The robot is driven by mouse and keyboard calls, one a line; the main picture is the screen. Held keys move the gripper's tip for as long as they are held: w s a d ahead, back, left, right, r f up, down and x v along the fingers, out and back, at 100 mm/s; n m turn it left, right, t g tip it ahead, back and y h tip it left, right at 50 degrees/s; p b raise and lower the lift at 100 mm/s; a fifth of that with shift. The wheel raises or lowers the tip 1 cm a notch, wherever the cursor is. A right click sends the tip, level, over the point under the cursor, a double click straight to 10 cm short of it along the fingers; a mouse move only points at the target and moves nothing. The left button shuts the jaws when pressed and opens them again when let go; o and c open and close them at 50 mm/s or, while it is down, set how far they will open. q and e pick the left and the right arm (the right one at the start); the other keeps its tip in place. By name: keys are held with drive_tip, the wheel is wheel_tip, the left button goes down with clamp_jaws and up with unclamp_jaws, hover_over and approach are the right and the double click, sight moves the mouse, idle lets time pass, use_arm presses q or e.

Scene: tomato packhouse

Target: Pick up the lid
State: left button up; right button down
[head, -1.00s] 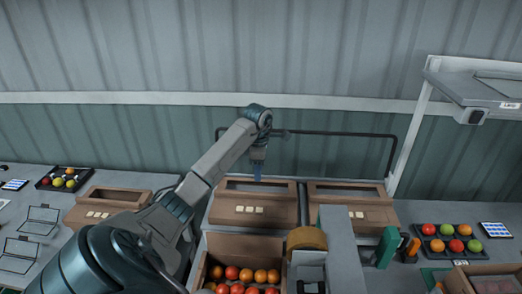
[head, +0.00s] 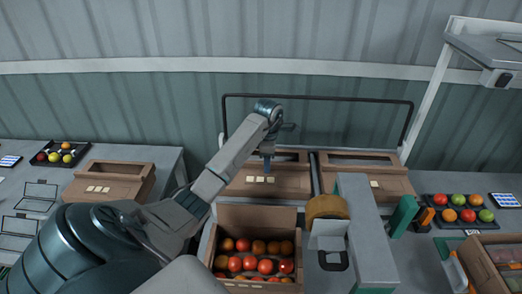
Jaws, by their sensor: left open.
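Brown cardboard lids with a long window and small pale labels lie on the bench. One lid (head: 240,184) is in the middle, a second (head: 392,184) is to its right, and a third (head: 128,180) is at the left; I cannot tell which one the task means. My left gripper (head: 267,165) is open, pointing down in front of or over the middle lid's window. Its fingers look small and blue, and I cannot tell whether they touch the lid. My left arm hides part of the bench at the left. My right gripper is not in view.
An open carton (head: 258,218) of red and orange tomatoes stands in front of the middle lid. A grey machine (head: 362,225) with a tan roll (head: 328,207) stands beside it. A dark rail (head: 320,97) runs behind. Fruit trays (head: 435,224) sit at both sides.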

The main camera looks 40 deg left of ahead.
use_arm(q)
drive_tip(key=shift+w+d+r, duration=0.1)
drive_tip(key=shift+d+r, duration=0.05)
drive_tip(key=shift+d, duration=0.15)
drive_tip(key=c, duration=0.5)
clamp_jaws()
drive_tip(key=shift+a, duration=0.15)
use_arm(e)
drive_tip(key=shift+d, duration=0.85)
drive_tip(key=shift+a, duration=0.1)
